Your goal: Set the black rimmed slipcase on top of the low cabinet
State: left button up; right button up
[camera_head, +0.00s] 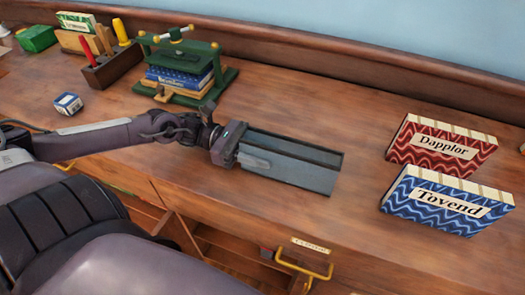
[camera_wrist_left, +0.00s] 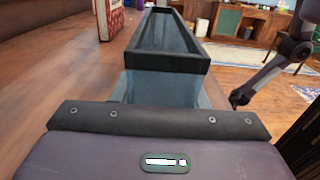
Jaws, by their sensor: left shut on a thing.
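The black rimmed slipcase (camera_head: 305,174) is a long blue-grey open box with a dark rim. In the head view it lies lengthwise, low over the wooden cabinet top, its open side up. I cannot tell whether its underside touches the wood. My left gripper (camera_head: 262,156) is shut on its left end. In the left wrist view the slipcase (camera_wrist_left: 168,82) stretches straight away from the gripper. The low cabinet's top (camera_head: 335,235) shows bare wood around it. My right gripper is not clearly seen.
A red book (camera_head: 430,155) and a blue book (camera_head: 445,208) stand right of the slipcase. A green press (camera_head: 215,78), tool holder (camera_head: 108,70) and small blue-white box (camera_head: 68,104) stand at the back left. A yellow handle (camera_head: 303,269) juts below the front edge.

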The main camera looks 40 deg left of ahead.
pick_arm(q)
jog(key=shift+f, duration=0.1)
jog(key=o, duration=1.1)
jog(key=shift+c, duration=0.2)
pick_arm(e)
jog(key=shift+w, duration=0.2)
pick_arm(q)
jog(key=p+v, duration=0.2)
jog(key=v, duration=0.8)
jog(key=shift+s+a+p, duration=0.1)
jog(key=shift+a+p, duration=0.2)
jog(key=shift+p, duration=0.1)
jog(key=shift+s+a, duration=0.2)
jog(key=shift+a, duration=0.5)
pick_arm(e)
jog(key=s+d, duration=0.1)
jog(key=s, duration=0.5)
jog(key=shift+s, duration=0.35)
jog(key=shift+d, duration=0.1)
